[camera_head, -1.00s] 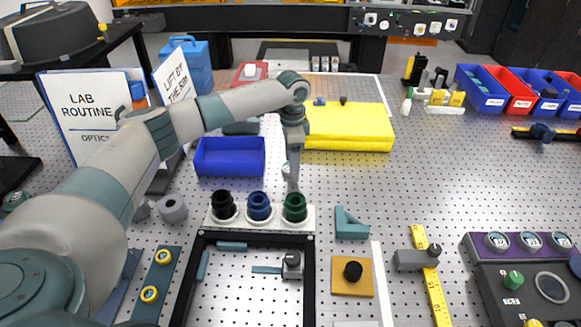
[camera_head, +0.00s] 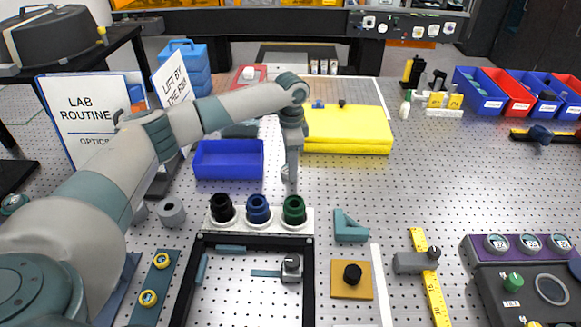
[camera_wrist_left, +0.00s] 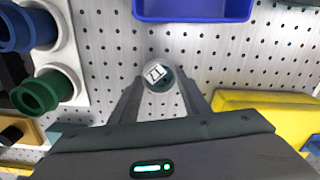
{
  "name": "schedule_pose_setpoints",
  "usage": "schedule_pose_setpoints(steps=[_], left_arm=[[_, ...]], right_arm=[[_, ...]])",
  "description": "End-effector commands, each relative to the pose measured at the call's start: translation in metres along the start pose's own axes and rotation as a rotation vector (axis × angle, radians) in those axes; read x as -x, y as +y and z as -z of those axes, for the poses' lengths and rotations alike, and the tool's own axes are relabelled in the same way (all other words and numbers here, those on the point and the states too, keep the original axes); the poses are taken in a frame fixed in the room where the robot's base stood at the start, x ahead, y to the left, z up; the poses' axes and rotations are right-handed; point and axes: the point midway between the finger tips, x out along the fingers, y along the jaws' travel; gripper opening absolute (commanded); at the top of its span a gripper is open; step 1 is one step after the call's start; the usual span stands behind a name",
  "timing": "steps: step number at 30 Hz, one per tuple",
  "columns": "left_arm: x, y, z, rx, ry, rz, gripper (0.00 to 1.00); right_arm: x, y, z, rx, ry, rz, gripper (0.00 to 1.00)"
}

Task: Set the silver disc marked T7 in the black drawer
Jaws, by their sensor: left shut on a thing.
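The silver disc marked T7 (camera_wrist_left: 158,75) is a small round piece with a white label, its marking upside down in the left wrist view. My left gripper (camera_wrist_left: 160,92) is shut on it, with a finger at each side. In the head view the left gripper (camera_head: 289,178) points down behind the green cup, over the pegboard surface. The disc is small and hard to make out there. A black-edged rectangular frame (camera_head: 309,275) lies at the front with teal pieces inside. I cannot tell whether it is the black drawer. My right gripper is not in view.
A white rack (camera_head: 240,224) with black, blue and green cups stands in front of the gripper. A blue bin (camera_head: 229,172) is to its left and a yellow pad (camera_head: 347,142) behind right. The pegboard right of centre (camera_head: 440,180) is clear.

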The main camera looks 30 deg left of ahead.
Motion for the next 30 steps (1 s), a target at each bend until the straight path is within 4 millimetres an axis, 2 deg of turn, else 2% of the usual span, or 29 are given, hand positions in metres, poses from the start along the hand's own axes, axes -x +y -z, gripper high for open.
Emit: schedule_pose_setpoints(steps=[5,9,14,17,21,24,30], left_arm=[[0.014,0.0,0.001,0.0,0.003,0.001,0.15],[0.035,-0.001,0.001,0.0,0.003,0.002,0.15],[0.052,0.02,0.024,-0.006,0.003,0.001,0.15],[0.064,0.033,0.039,-0.005,0.004,0.002,0.15],[0.08,0.05,0.058,-0.005,0.003,0.002,0.15],[0.09,0.06,0.07,-0.004,0.003,0.001,0.15],[0.103,0.074,0.084,-0.001,0.001,0.0,0.15]], right_arm=[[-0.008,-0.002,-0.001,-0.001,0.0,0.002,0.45],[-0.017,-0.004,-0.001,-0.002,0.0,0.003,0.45],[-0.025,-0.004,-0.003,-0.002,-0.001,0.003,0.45],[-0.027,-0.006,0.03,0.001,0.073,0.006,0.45],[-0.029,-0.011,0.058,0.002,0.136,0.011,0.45],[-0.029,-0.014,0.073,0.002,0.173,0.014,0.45],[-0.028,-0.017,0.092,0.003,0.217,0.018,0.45]])
